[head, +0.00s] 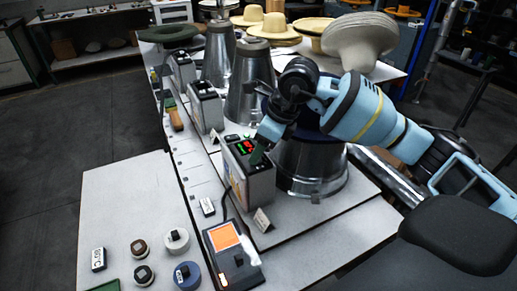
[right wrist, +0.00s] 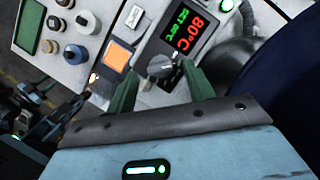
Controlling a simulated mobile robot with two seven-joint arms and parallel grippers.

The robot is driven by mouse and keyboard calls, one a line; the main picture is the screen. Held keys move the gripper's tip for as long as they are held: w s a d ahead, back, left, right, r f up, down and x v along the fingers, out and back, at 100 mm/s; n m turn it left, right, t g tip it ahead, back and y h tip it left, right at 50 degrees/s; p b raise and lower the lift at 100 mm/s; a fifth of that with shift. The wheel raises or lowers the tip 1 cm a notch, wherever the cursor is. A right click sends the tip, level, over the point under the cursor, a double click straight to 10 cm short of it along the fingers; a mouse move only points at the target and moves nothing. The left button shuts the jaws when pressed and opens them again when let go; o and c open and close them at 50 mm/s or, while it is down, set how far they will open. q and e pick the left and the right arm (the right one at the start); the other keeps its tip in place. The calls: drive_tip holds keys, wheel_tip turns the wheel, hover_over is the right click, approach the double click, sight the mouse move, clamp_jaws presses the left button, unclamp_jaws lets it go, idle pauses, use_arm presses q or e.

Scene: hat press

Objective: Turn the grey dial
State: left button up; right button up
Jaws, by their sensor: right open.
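The grey dial (right wrist: 160,66) sits on the control box below its display in the right wrist view. The dark display (right wrist: 188,28) shows a red 80°C and a smaller green line. My right gripper (right wrist: 160,71) is open, with one green finger on each side of the dial; I cannot tell whether either finger touches it. In the head view, my right gripper (head: 259,151) reaches down over the front of the control box (head: 254,184) and hides the dial. My left gripper is not in view.
A metal cone stand (head: 312,172) stands right beside the box, close to my right arm. A panel with an orange screen (head: 224,237) lies in front. Several round knobs, including a blue one (head: 187,275), are on the white table (head: 125,190). Similar boxes and hats stand behind.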

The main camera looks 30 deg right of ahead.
drive_tip(key=shift+x, duration=0.75)
drive_tip(key=c, duration=1)
drive_tip(key=shift+a+r+m+t+h+p, duration=0.1)
drive_tip(key=shift+r+m+t+h+p, duration=0.2)
drive_tip(key=shift+m+p, duration=0.5)
drive_tip(key=m+p, duration=0.1)
drive_tip(key=m, duration=0.1)
drive_tip(key=m+h+p, duration=0.1)
drive_tip(key=m, duration=0.1)
drive_tip(key=shift+s+a+r+m+t+h, duration=0.1)
drive_tip(key=shift+a+m+t+h, duration=0.05)
drive_tip(key=shift+m+t+h, duration=0.15)
drive_tip(key=m, duration=0.1)
drive_tip(key=m+h+p, duration=0.1)
drive_tip(key=shift+a+f+m, duration=0.1)
drive_tip(key=shift+f+m, duration=0.15)
drive_tip(key=shift+m, duration=0.05)
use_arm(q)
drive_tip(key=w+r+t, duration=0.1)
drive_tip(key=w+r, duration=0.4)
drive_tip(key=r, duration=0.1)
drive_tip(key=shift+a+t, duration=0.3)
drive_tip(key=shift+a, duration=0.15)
use_arm(e)
drive_tip(key=shift+f+m+h, duration=0.1)
drive_tip(key=shift+m+h, duration=0.5)
drive_tip(key=shift+m, duration=0.9)
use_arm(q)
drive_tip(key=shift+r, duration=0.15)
